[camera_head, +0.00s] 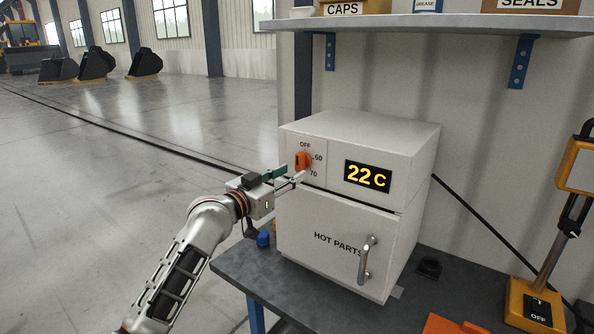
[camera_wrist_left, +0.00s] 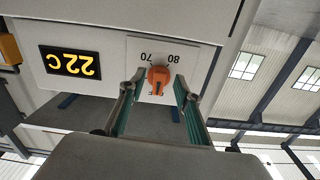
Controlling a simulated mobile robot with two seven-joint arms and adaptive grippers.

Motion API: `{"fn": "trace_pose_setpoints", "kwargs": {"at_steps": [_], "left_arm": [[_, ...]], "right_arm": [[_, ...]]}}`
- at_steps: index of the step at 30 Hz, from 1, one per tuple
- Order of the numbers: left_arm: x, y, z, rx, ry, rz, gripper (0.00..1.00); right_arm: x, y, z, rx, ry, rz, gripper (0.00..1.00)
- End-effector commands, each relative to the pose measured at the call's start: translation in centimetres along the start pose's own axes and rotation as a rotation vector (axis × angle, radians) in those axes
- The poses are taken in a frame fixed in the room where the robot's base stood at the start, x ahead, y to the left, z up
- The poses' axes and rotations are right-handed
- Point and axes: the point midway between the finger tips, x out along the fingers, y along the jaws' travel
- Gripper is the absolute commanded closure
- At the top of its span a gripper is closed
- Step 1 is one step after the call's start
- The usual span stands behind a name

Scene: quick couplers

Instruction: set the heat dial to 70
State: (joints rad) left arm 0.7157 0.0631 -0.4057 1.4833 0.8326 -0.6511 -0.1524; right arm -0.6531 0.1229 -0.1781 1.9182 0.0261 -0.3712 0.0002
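My left gripper (camera_head: 290,175) is at the dial from the left. In the left wrist view, which is upside down, the dial (camera_wrist_left: 159,76) shows between the two spread fingers (camera_wrist_left: 156,88), with gaps visible on both sides. Its narrow end points away from the marks 70 and 80. The display (camera_head: 368,176) reads 22 C. My right gripper is not in view.
The oven door with a metal handle (camera_head: 368,258) is below the dial. A shelf (camera_head: 430,24) with labelled boxes hangs above. A yellow stand marked OFF (camera_head: 535,305) is at right on the dark bench (camera_head: 245,270). Open floor lies left.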

Motion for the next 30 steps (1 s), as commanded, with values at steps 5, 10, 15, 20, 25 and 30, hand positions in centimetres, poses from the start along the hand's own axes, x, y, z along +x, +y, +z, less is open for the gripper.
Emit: {"fn": "trace_pose_setpoints", "kwargs": {"at_steps": [5, 10, 15, 20, 25, 30], "left_arm": [[2.1, 0.0, -0.1, 0.000, 0.000, 0.000, 0.67], [3.1, 0.1, 0.0, 0.001, 0.000, 0.000, 0.67], [3.3, 0.0, 0.0, 0.001, 0.000, -0.001, 0.67], [3.3, 0.0, 0.0, 0.001, 0.000, 0.000, 0.67], [3.3, 0.0, 0.0, 0.001, 0.000, 0.000, 1.00], [3.3, 0.0, 0.1, 0.003, 0.000, 0.000, 1.00]], "right_arm": [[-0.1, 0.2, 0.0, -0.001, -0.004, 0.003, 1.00], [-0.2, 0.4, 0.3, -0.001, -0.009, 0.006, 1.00], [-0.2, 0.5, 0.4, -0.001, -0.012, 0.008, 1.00], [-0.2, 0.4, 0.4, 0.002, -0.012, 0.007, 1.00], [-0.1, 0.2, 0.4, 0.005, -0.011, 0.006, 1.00], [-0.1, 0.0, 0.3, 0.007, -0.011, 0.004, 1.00]]}}
